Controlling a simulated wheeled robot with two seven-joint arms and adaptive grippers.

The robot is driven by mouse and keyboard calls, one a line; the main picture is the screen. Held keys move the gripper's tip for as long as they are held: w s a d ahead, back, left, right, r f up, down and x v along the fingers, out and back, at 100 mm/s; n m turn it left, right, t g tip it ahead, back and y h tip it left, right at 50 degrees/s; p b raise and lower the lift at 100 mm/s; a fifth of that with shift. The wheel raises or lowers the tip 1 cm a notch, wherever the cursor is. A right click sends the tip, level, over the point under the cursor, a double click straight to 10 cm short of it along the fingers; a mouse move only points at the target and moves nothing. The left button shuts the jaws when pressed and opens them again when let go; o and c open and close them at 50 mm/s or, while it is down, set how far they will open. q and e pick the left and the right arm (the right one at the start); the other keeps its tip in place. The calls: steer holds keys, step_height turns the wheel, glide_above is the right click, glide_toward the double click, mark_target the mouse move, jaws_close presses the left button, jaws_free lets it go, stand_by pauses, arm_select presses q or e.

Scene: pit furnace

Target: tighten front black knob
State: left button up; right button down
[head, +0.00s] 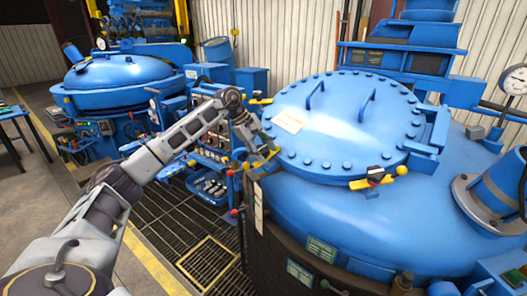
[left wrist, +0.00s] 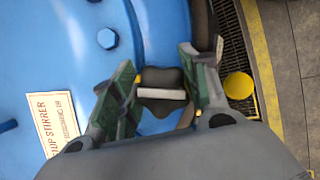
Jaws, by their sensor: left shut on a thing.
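My left gripper (head: 262,152) is at the left edge of the round blue lid of the near furnace (head: 335,118). In the left wrist view its two green-padded fingers (left wrist: 160,88) stand on either side of a black knob (left wrist: 160,77) with a pale bar on it, and are shut on it. The gripper mostly hides this knob in the head view. A second black knob (head: 376,174) sits at the lid's front edge, with a yellow ball end (head: 401,170) beside it; nothing touches it. My right gripper is not in view.
A paper label (left wrist: 55,122) lies on the lid near my left gripper, beside a rim bolt (left wrist: 107,38). A yellow ball (left wrist: 238,85) is just outside the fingers. Two handles stand on the lid. A second blue furnace (head: 125,72) and a control panel stand behind my left arm.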

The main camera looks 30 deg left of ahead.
arm_select(q)
steer(key=o, duration=1)
steer(key=v, duration=1.2)
